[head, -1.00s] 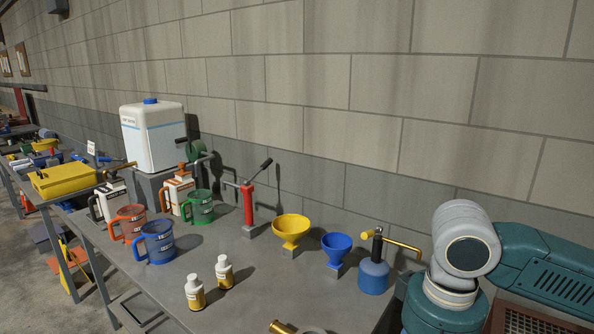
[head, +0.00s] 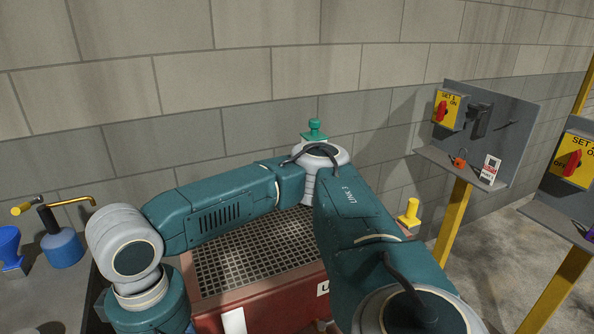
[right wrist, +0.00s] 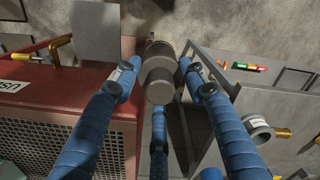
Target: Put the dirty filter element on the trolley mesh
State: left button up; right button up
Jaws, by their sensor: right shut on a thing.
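In the right wrist view my right gripper (right wrist: 158,82) has its blue fingers shut around a grey-brown cylinder (right wrist: 159,72), which appears to be the dirty filter element. The red trolley (right wrist: 62,82) lies to the left of the gripper there, with its mesh (right wrist: 45,148) at lower left. The held cylinder appears beside the mesh, not over it. In the head view the trolley mesh (head: 245,262) is partly hidden behind my right arm. The right gripper and cylinder do not show in that view. My left gripper is not in view.
A block wall stands behind. A switch panel (head: 480,135) on a yellow post stands at right. The visible mesh is bare.

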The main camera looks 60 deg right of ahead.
aim_at(239, 258)
jog(key=k+z, duration=0.1)
jog(key=z, duration=0.3)
jog(key=k+z, duration=0.1)
jog(key=z, duration=0.35)
jog(key=k+l+z, duration=0.1)
jog(key=z, duration=0.3)
